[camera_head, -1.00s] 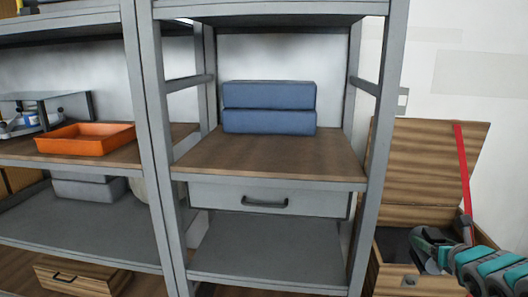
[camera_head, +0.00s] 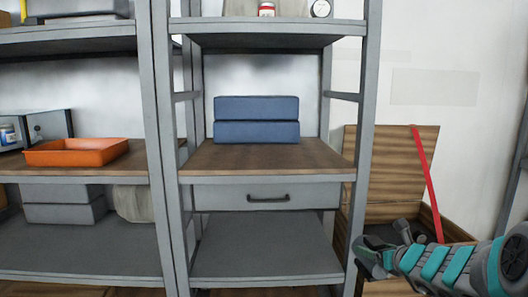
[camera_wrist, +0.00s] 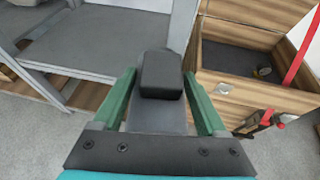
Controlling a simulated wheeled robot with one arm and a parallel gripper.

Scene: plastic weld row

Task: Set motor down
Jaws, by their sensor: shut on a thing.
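The motor (camera_wrist: 162,75) is a dark, rounded block seen in the wrist view, between the green fingers of my gripper (camera_wrist: 161,98). My gripper is shut on it and holds it above the floor. In the head view my gripper (camera_head: 366,258) is at the lower right, by the shelf unit's right front post and in front of the open wooden chest. I cannot make out the motor in the head view.
The grey shelf unit (camera_head: 364,120) has a wooden shelf (camera_head: 240,158) with two blue boxes (camera_head: 256,120) at its back; its front is clear. A drawer (camera_head: 222,196) is below. The lower grey shelf (camera_head: 260,262) looks empty. An open chest (camera_head: 385,195) with a red bar stands right.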

